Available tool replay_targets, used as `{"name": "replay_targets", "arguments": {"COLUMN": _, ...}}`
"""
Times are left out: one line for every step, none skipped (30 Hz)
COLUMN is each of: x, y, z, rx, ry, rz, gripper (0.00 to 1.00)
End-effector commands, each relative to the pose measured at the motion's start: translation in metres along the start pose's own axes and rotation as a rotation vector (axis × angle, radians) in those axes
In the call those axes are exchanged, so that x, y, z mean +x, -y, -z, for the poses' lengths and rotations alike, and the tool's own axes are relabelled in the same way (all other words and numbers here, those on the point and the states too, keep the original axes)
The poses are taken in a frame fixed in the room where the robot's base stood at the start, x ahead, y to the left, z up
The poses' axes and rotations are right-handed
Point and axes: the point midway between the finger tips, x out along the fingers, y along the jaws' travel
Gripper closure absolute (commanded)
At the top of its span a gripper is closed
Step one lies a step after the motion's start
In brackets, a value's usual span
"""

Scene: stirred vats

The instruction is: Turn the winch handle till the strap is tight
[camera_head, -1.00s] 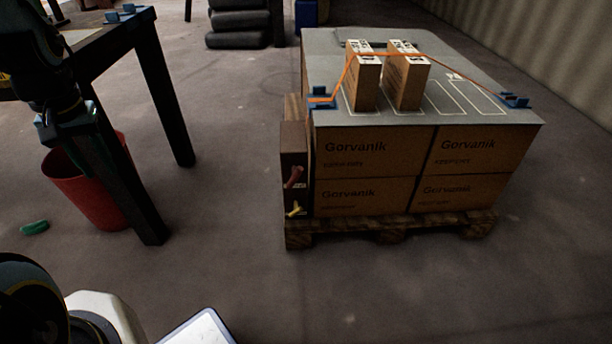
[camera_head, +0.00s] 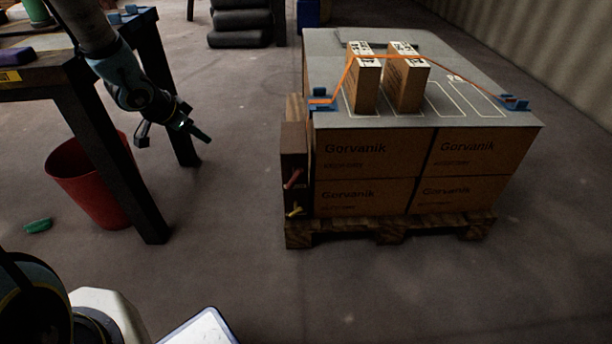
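An orange strap (camera_head: 395,56) runs from a blue bracket (camera_head: 321,98) at the left edge of a grey board, up over two upright cartons (camera_head: 366,82) (camera_head: 407,80), and down to a blue bracket (camera_head: 515,103) on the right. I cannot tell how tight it is. A red handle (camera_head: 293,180) and a yellow handle (camera_head: 295,210) show on the dark panel (camera_head: 292,140) at the stack's left front corner. Which one works the winch is not clear. My gripper (camera_head: 204,136) hangs to the left of the stack, well apart from it, pointing down and right. Its fingers are too small to read.
Printed cartons (camera_head: 370,150) stand under the grey board (camera_head: 480,80) on a wooden pallet (camera_head: 390,232). A dark table (camera_head: 60,72) and a red bin (camera_head: 85,190) are at left. A green object (camera_head: 38,226) lies on the floor. The floor between table and pallet is clear.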

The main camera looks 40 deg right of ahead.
Motion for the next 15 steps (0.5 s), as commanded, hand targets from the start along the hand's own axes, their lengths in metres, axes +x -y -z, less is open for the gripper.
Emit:
{"name": "replay_targets", "arguments": {"x": 0.029, "y": -0.033, "z": 0.021, "rx": 0.103, "ry": -0.059, "rz": -0.095, "gripper": 0.63}}
{"name": "replay_targets", "arguments": {"x": 0.042, "y": -0.050, "z": 0.031, "rx": 0.158, "ry": -0.094, "rz": -0.147, "gripper": 0.63}}
{"name": "replay_targets", "arguments": {"x": 0.056, "y": -0.074, "z": 0.042, "rx": 0.224, "ry": -0.139, "rz": -0.214, "gripper": 0.63}}
{"name": "replay_targets", "arguments": {"x": 0.064, "y": -0.092, "z": 0.049, "rx": 0.268, "ry": -0.169, "rz": -0.263, "gripper": 0.63}}
{"name": "replay_targets", "arguments": {"x": 0.071, "y": -0.108, "z": 0.053, "rx": 0.305, "ry": -0.194, "rz": -0.309, "gripper": 0.63}}
{"name": "replay_targets", "arguments": {"x": 0.078, "y": -0.127, "z": 0.058, "rx": 0.350, "ry": -0.223, "rz": -0.363, "gripper": 0.63}}
{"name": "replay_targets", "arguments": {"x": 0.082, "y": -0.140, "z": 0.060, "rx": 0.377, "ry": -0.242, "rz": -0.399, "gripper": 0.63}}
{"name": "replay_targets", "arguments": {"x": 0.085, "y": -0.150, "z": 0.062, "rx": 0.400, "ry": -0.258, "rz": -0.430, "gripper": 0.63}}
{"name": "replay_targets", "arguments": {"x": 0.088, "y": -0.162, "z": 0.063, "rx": 0.422, "ry": -0.274, "rz": -0.463, "gripper": 0.63}}
{"name": "replay_targets", "arguments": {"x": 0.089, "y": -0.169, "z": 0.064, "rx": 0.436, "ry": -0.283, "rz": -0.483, "gripper": 0.63}}
{"name": "replay_targets", "arguments": {"x": 0.091, "y": -0.174, "z": 0.065, "rx": 0.447, "ry": -0.290, "rz": -0.498, "gripper": 0.63}}
{"name": "replay_targets", "arguments": {"x": 0.092, "y": -0.179, "z": 0.065, "rx": 0.456, "ry": -0.297, "rz": -0.512, "gripper": 0.63}}
{"name": "replay_targets", "arguments": {"x": 0.094, "y": -0.182, "z": 0.065, "rx": 0.460, "ry": -0.299, "rz": -0.519, "gripper": 0.63}}
{"name": "replay_targets", "arguments": {"x": 0.095, "y": -0.184, "z": 0.065, "rx": 0.463, "ry": -0.301, "rz": -0.523, "gripper": 0.63}}
{"name": "replay_targets", "arguments": {"x": 0.098, "y": -0.186, "z": 0.065, "rx": 0.464, "ry": -0.302, "rz": -0.525, "gripper": 0.63}}
